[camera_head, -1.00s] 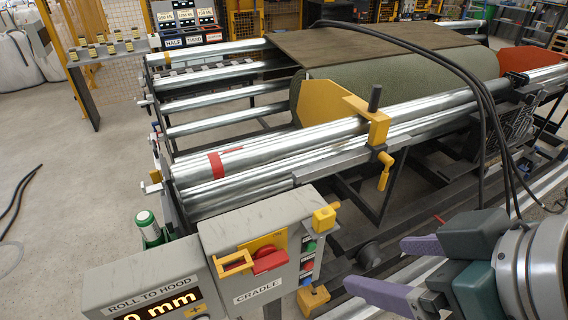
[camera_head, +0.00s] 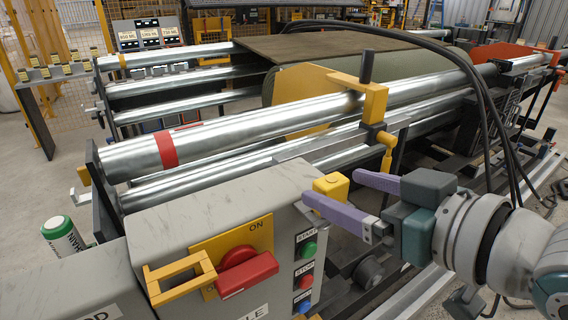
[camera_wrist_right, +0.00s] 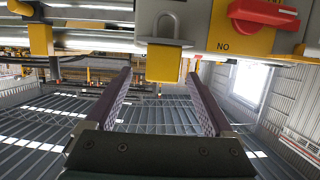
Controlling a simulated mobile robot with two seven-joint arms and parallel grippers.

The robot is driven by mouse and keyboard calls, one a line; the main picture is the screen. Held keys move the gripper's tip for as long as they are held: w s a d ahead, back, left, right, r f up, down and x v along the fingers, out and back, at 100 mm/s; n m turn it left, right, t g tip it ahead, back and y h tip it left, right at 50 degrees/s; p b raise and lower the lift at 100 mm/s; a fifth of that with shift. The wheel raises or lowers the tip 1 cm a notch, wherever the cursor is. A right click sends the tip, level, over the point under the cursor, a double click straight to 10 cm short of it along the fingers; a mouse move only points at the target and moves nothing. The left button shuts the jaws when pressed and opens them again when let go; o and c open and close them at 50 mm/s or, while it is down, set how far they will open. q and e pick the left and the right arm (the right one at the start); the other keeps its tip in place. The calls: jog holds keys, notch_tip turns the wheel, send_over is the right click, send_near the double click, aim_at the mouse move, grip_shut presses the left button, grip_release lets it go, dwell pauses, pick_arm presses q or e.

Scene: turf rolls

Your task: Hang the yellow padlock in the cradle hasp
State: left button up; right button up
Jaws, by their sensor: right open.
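The yellow padlock (camera_head: 331,185) is at the upper right corner of the grey cradle control box (camera_head: 200,215). In the right wrist view the padlock's yellow body (camera_wrist_right: 163,62) and grey shackle (camera_wrist_right: 165,27) show against the grey box. The yellow hasp (camera_head: 180,278) sticks out left of the red handle (camera_head: 246,272) on the box front, with no padlock in it. My right gripper (camera_head: 333,187) is open, its purple fingers spread on both sides of the padlock. In the right wrist view the padlock is just beyond the fingertips, with gaps either side. My left gripper is not in view.
Green, red and blue buttons (camera_head: 305,276) run down the box's right side. A yellow clamp (camera_head: 374,110) with a handle sits on the steel rollers (camera_head: 235,140) behind. A green-and-white can (camera_head: 62,236) stands left of the box. Black cables (camera_head: 480,95) arch above my right arm.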

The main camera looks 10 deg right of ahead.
aim_at(316, 180)
jog(key=shift+x, duration=2.95)
jog(key=shift+a, duration=0.15)
jog(key=shift+c, duration=0.4)
grip_shut()
